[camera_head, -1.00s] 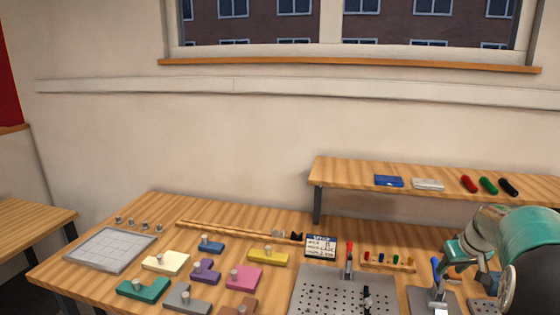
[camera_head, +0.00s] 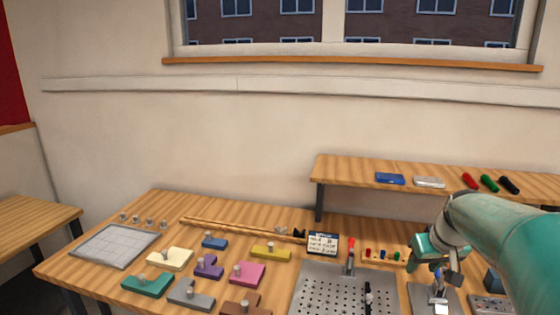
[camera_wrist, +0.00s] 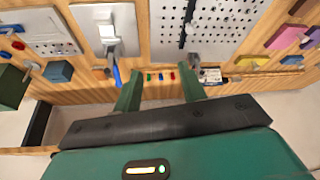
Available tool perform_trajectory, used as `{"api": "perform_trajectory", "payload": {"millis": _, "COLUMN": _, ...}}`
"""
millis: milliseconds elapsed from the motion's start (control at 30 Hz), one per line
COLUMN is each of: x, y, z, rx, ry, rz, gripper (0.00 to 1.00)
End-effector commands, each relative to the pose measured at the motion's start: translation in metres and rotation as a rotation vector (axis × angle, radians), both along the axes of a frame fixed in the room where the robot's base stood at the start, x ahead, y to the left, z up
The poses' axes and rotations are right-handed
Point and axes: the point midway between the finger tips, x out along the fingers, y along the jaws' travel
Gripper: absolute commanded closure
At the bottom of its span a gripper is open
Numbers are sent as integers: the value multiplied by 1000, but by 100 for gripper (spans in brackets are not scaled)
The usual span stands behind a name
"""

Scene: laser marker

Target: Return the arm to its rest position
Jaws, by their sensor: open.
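My gripper (camera_head: 437,268) is at the right of the head view, over the table's right part, pointing down with its fingers apart. In the wrist view my gripper (camera_wrist: 158,88) shows two green fingers spread, with nothing held between them. A rack of small coloured pegs (camera_head: 384,258) stands just left of the gripper; the pegs (camera_wrist: 160,77) appear between the fingers in the wrist view, beyond the tips. My green arm covers the right edge of the head view.
The wooden table holds a perforated metal plate (camera_head: 328,292), a grey stand (camera_wrist: 107,28) with a blue-handled part, a label card (camera_head: 323,244), several coloured blocks and a gridded board (camera_head: 114,246). A raised shelf (camera_head: 345,173) behind carries markers and two small boxes.

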Motion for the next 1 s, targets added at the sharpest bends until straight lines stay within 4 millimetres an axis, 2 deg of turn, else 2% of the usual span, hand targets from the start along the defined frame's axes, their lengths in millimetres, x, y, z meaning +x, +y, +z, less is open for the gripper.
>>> {"api": "perform_trajectory", "payload": {"millis": 33, "x": -15, "y": 22, "z": 10, "rx": -3, "ry": -9, "rz": 9, "gripper": 59}}
{"api": "perform_trajectory", "payload": {"millis": 200, "x": -66, "y": 77, "z": 25, "rx": -2, "ry": -22, "rz": 8, "gripper": 59}}
{"api": "perform_trajectory", "payload": {"millis": 333, "x": -109, "y": 112, "z": 28, "rx": -3, "ry": -35, "rz": 7, "gripper": 59}}
{"api": "perform_trajectory", "payload": {"millis": 500, "x": -165, "y": 147, "z": 21, "rx": -6, "ry": -55, "rz": 4, "gripper": 59}}
{"api": "perform_trajectory", "payload": {"millis": 600, "x": -192, "y": 161, "z": 13, "rx": -7, "ry": -68, "rz": 1, "gripper": 59}}
{"api": "perform_trajectory", "payload": {"millis": 733, "x": -215, "y": 170, "z": 3, "rx": -7, "ry": -78, "rz": -5, "gripper": 59}}
{"api": "perform_trajectory", "payload": {"millis": 833, "x": -222, "y": 172, "z": 0, "rx": -8, "ry": -81, "rz": -8, "gripper": 59}}
{"api": "perform_trajectory", "payload": {"millis": 1000, "x": -223, "y": 172, "z": -1, "rx": -7, "ry": -81, "rz": -10, "gripper": 59}}
